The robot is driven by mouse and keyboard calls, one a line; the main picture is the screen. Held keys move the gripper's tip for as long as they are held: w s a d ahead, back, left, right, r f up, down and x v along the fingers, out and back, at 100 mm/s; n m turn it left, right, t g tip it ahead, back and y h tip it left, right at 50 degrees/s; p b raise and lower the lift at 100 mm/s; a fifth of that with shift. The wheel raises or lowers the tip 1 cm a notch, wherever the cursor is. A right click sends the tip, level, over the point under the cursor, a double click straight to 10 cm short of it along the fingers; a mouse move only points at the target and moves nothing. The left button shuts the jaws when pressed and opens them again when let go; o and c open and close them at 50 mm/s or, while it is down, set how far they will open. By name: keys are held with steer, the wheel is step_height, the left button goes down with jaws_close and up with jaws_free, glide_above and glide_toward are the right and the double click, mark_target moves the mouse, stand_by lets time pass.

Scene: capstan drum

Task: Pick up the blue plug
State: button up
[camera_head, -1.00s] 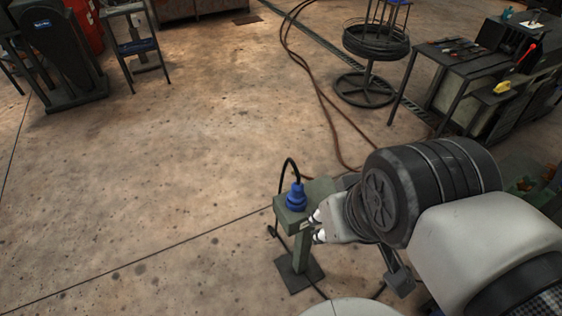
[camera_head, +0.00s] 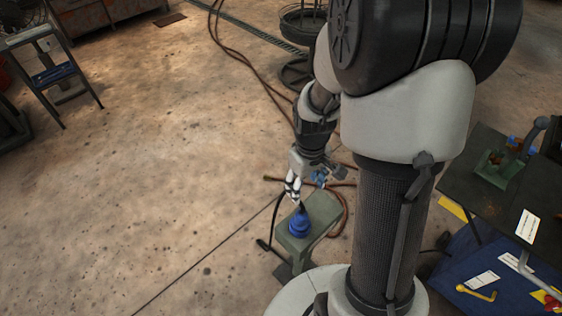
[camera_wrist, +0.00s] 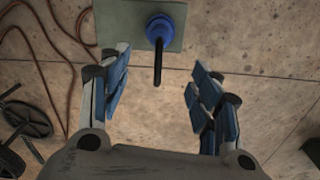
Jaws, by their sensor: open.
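The blue plug (camera_head: 299,224) stands upright on a small green stand (camera_head: 318,213), with a black cable rising from its top. My gripper (camera_head: 292,188) is above the plug and a little toward the far side in the head view. In the wrist view, the plug (camera_wrist: 160,28) is at the top centre on the stand (camera_wrist: 115,22), with its black cable reaching down the picture between the lines of the two fingers. The plug is apart from the fingers.
A dark workbench (camera_head: 462,190) with tools stands at the right, with a blue surface below it carrying yellow and white items. Reddish hoses (camera_head: 235,50) run along the floor behind the stand.

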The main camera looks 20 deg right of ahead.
mark_target(302, 213)
step_height(302, 213, down, 12)
steer(key=b, duration=0.4)
steer(key=shift+d+f, duration=0.1)
steer(key=shift+w+f+b, duration=0.2)
steer(key=shift+f+b, duration=1.1)
steer(key=shift+f, duration=1.7)
steer(key=shift+r, duration=0.1)
steer(key=shift+c, duration=0.3)
steer(key=c, duration=1.3)
steer(key=shift+o, duration=0.2)
steer(key=shift+r, duration=0.1)
